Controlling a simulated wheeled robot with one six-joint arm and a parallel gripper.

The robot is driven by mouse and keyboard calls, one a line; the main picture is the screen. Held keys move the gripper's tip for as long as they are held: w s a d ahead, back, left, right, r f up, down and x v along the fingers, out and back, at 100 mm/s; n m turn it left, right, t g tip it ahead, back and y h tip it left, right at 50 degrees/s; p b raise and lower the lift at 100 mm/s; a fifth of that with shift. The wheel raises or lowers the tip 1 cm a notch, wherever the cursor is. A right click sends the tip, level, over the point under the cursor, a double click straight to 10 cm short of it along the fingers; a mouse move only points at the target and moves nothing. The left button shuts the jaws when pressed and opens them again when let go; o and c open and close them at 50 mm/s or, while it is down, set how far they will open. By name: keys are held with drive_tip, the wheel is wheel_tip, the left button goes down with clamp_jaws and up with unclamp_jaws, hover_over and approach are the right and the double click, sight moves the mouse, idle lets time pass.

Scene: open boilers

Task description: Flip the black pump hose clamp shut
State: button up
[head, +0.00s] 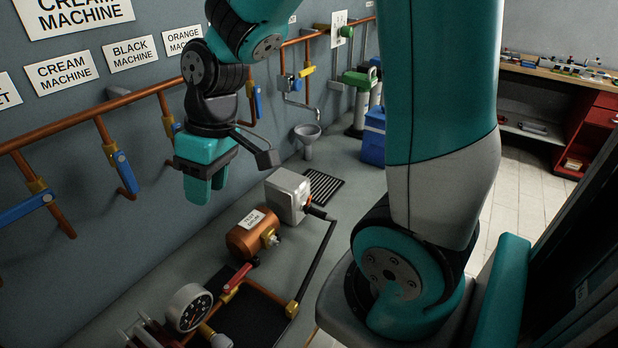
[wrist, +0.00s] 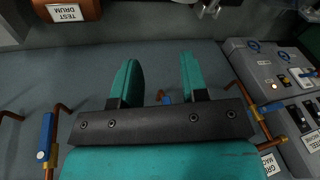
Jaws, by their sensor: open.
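I cannot pick out a black pump hose clamp for certain in either view. In the head view, a grey box (head: 289,193) on the floor has a dark fitting with a red part, from which a black pipe (head: 317,262) runs down to a brass joint. My gripper (head: 205,192) hangs in the air, fingers pointing down, to the left of the grey box and the copper test drum (head: 250,238). In the wrist view my gripper (wrist: 160,78) is open, with nothing between its two teal fingers. The test drum (wrist: 68,10) shows at the top left there.
Copper pipes with blue-handled valves (head: 119,168) run along the left wall. A pressure gauge (head: 188,307) and a red-handled valve (head: 237,278) stand low in front. A funnel (head: 307,137) and a blue box (head: 373,138) are farther back. The wrist view shows a grey switch panel (wrist: 262,68).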

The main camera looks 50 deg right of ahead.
drive_tip(key=w+d+m+h+p, duration=0.15)
drive_tip(key=w+d+p, duration=0.35)
drive_tip(key=d, duration=0.9)
drive_tip(key=m+g+h+p, duration=0.1)
drive_tip(key=m+p, duration=0.1)
drive_tip(key=p, duration=0.3)
approach(309, 201)
drive_tip(key=f+b, duration=0.6)
drive_tip(key=b, duration=0.1)
drive_tip(key=f+b, duration=0.3)
drive_tip(key=shift+w+d+b, duration=0.2)
drive_tip(key=shift+w+b, duration=0.1)
drive_tip(key=shift+b, duration=0.05)
clamp_jaws()
